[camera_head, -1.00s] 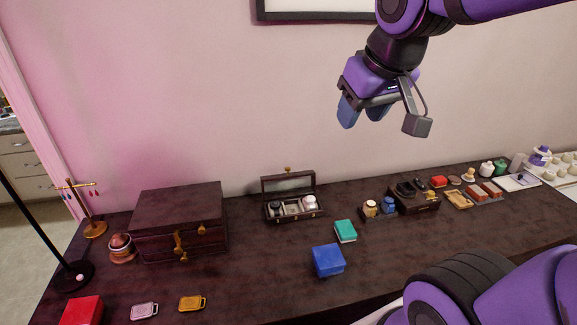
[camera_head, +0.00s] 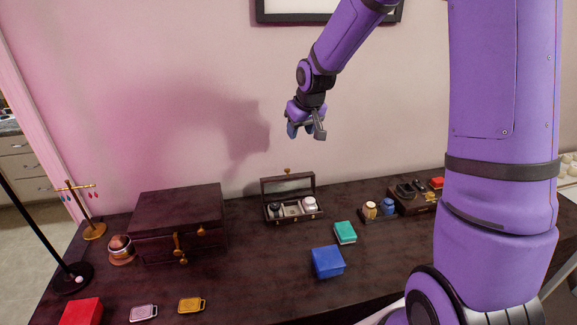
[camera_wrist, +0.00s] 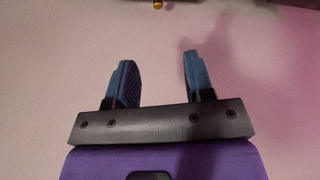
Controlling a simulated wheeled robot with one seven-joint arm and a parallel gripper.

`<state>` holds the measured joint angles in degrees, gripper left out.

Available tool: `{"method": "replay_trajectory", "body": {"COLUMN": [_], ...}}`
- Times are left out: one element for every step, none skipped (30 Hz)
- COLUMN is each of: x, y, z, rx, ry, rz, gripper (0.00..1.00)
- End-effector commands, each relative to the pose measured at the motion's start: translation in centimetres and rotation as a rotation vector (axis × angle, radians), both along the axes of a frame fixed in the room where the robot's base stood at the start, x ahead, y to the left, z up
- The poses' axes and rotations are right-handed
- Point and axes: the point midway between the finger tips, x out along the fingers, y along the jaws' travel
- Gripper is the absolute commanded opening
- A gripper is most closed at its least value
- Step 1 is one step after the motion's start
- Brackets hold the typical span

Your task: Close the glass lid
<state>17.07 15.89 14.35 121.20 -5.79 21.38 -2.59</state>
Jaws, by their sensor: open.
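The glass lid (camera_head: 288,185) stands raised at the back of a small dark wooden box (camera_head: 292,216) near the wall. A gold knob (camera_head: 287,170) sits on the lid's top edge. The open box shows light compartments with a dark round item and a white and pink round item inside. My gripper (camera_head: 304,132) is open and empty, in the air above the lid and clear of it. In the wrist view the two blue fingers (camera_wrist: 158,80) are apart, with only wall between them. A small gold knob (camera_wrist: 158,4) shows at that view's top edge.
A large dark chest (camera_head: 180,222) stands left of the box. A teal box (camera_head: 345,232) and a blue box (camera_head: 328,261) lie in front to the right. Small jars (camera_head: 387,206) stand further right. A picture frame (camera_head: 300,10) hangs above.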

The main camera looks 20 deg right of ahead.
Motion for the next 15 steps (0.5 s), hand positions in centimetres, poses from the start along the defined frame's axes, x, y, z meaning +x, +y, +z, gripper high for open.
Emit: {"method": "replay_trajectory", "body": {"x": [1.1,1.7,2.5,3.0,3.4,4.0,4.4,4.7,5.0,5.2,5.4,5.6,5.7,5.8,5.9], "y": [-0.3,-0.5,-0.7,-0.8,-0.9,-1.1,-1.2,-1.3,-1.4,-1.4,-1.4,-1.5,-1.5,-1.5,-1.5], "z": [-1.7,-2.5,-3.6,-4.4,-5.1,-5.9,-6.5,-7.1,-7.6,-8.0,-8.3,-8.6,-8.8,-8.9,-9.1], "rx": [0.013,0.02,0.03,0.036,0.042,0.05,0.055,0.06,0.065,0.068,0.072,0.074,0.076,0.077,0.078], "ry": [0.007,0.007,0.006,0.006,0.005,0.005,0.004,0.002,0.002,0.001,0.001,-0.001,-0.002,-0.003,-0.002], "rz": [-0.001,-0.002,-0.002,-0.002,-0.001,-0.002,-0.003,-0.004,-0.004,-0.003,-0.003,-0.003,-0.003,-0.003,-0.003], "gripper": [0.48,0.48,0.48,0.48,0.48,0.48,0.48,0.48,0.48,0.48,0.48,0.48,0.48,0.48,0.48]}}
